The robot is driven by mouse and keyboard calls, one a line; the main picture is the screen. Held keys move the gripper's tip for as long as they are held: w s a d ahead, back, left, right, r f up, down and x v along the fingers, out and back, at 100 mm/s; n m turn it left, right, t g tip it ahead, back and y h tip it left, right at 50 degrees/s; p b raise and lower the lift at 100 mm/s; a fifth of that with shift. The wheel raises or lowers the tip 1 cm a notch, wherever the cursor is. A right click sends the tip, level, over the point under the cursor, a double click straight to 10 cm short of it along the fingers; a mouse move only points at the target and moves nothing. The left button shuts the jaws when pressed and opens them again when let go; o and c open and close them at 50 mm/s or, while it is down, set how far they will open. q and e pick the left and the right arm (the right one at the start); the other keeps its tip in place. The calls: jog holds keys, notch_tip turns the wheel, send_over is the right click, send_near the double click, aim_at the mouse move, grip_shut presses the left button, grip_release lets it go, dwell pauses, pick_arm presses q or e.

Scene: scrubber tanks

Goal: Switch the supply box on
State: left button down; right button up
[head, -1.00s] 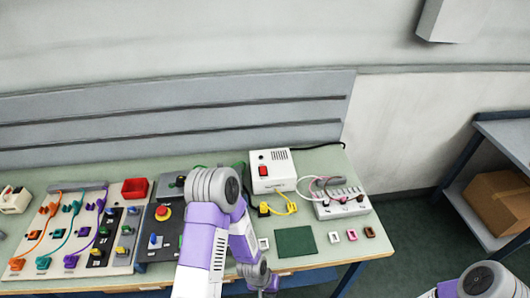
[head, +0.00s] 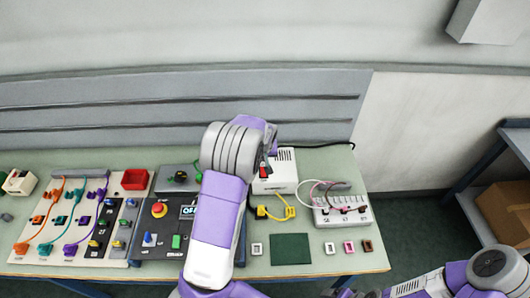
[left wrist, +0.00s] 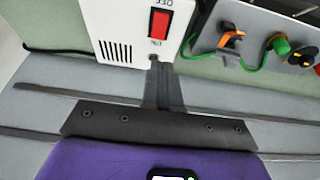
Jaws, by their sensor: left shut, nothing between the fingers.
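The supply box (head: 285,172) is a white box at the back of the bench, with a vent grille. Its red rocker switch (left wrist: 159,24) shows in the left wrist view, with an upside-down "OFF" label by one end. In the head view my gripper partly hides the switch. My left gripper (left wrist: 154,62) is shut and empty. Its tips are at the box's switch face, close to the end of the switch away from the "OFF" label. I cannot tell whether they touch. Which way the rocker is tipped is unclear. My right gripper is out of view.
A yellow plug and cable (head: 277,211) lie before the box. A white socket strip (head: 330,214) with cables stands to its right. A green mat (head: 290,249) lies in front.

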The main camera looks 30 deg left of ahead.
pick_arm(q)
send_over(263, 171)
jog(key=f, duration=0.4)
jog(key=shift+s+d+f, duration=0.3)
jog(key=shift+d+f, duration=0.05)
jog(key=x, duration=0.3)
jog(key=p+x, duration=0.1)
jog(key=shift+s+d+f, duration=0.15)
jog(key=shift+s+f, duration=0.2)
jog(key=shift+w+f, duration=0.2)
jog(key=shift+f, duration=0.2)
jog(key=shift+s, duration=0.1)
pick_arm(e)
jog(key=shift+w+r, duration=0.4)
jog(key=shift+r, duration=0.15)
